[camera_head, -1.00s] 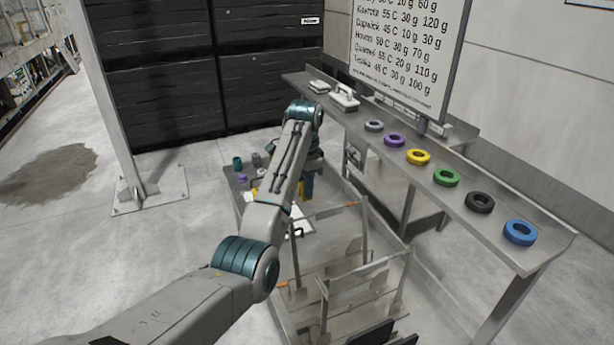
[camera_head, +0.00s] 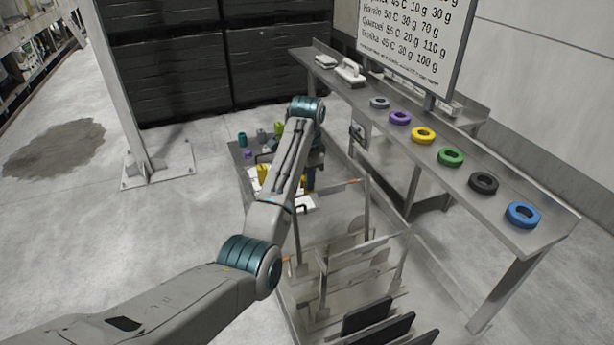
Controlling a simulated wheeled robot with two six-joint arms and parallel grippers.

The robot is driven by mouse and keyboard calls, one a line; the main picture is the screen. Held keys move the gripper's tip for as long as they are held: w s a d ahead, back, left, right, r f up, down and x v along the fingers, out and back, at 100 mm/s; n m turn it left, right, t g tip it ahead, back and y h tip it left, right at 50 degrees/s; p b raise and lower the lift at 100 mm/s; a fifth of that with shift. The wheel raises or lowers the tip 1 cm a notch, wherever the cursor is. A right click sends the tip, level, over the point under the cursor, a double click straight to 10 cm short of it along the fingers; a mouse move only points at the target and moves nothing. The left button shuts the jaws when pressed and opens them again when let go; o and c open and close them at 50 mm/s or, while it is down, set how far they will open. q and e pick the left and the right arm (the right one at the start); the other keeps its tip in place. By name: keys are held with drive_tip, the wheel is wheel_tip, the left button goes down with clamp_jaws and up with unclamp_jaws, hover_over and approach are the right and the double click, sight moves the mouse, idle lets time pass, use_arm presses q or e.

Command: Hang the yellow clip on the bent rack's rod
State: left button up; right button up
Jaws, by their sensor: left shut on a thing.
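My left arm reaches in from the lower left, and its gripper (camera_head: 312,180) points down by the small low table (camera_head: 236,150). The forearm hides most of the jaws. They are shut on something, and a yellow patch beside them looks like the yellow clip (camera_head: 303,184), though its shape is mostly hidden. Another yellow piece (camera_head: 262,173) stands on the low table just left of the forearm. Thin metal rack frames with rods (camera_head: 367,215) stand right of and nearer than the gripper, some with orange tips. I cannot tell which one is bent. My right gripper is out of view.
Dark panels (camera_head: 368,315) stand upright at the bottom. Small green and purple items sit on the low table. A post (camera_head: 122,100) stands left; floor there is open.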

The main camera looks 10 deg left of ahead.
use_arm(q)
drive_tip(key=shift+w+f, duration=0.15)
drive_tip(key=shift+f, duration=2.1)
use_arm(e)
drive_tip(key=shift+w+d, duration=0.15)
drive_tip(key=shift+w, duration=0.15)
use_arm(q)
drive_tip(key=shift+f, duration=0.3)
drive_tip(key=o, duration=1)
